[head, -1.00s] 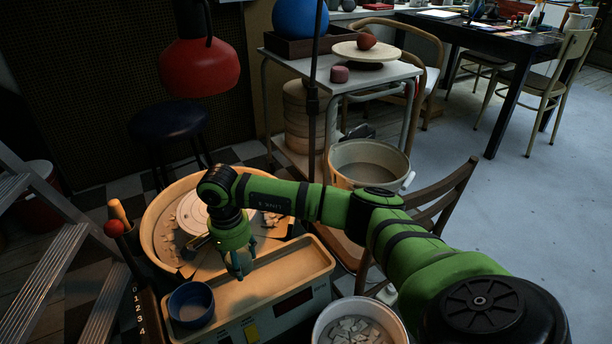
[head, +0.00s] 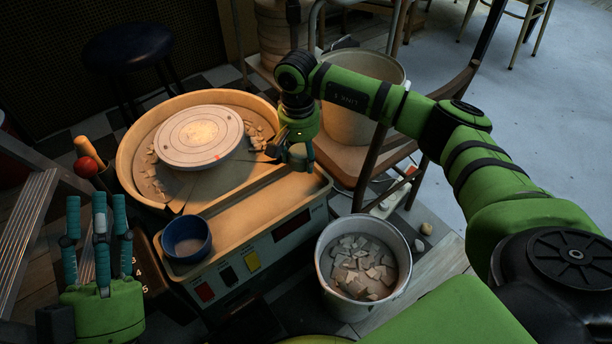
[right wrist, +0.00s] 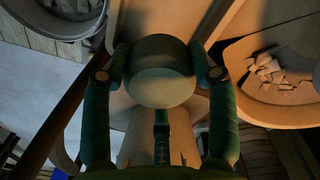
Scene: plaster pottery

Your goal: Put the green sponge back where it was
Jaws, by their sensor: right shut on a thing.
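My right gripper (head: 295,160) is above the right end of the pottery wheel's front ledge (head: 255,215). In the right wrist view its fingers (right wrist: 160,85) are shut on a rounded, dull green thing with a paler flat face, which looks like the green sponge (right wrist: 160,72). In the head view the fingers mostly hide it. I cannot tell whether it touches the ledge. My left gripper (head: 98,208) is open and empty at the lower left, with its fingers pointing up.
A blue bowl (head: 187,238) stands at the ledge's left end. The round wheel head (head: 200,136) has shards around it in the basin. A bucket of shards (head: 362,268) stands right of the wheel, with another bucket (head: 362,95) and a wooden chair (head: 440,120) behind. The ledge's middle is bare.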

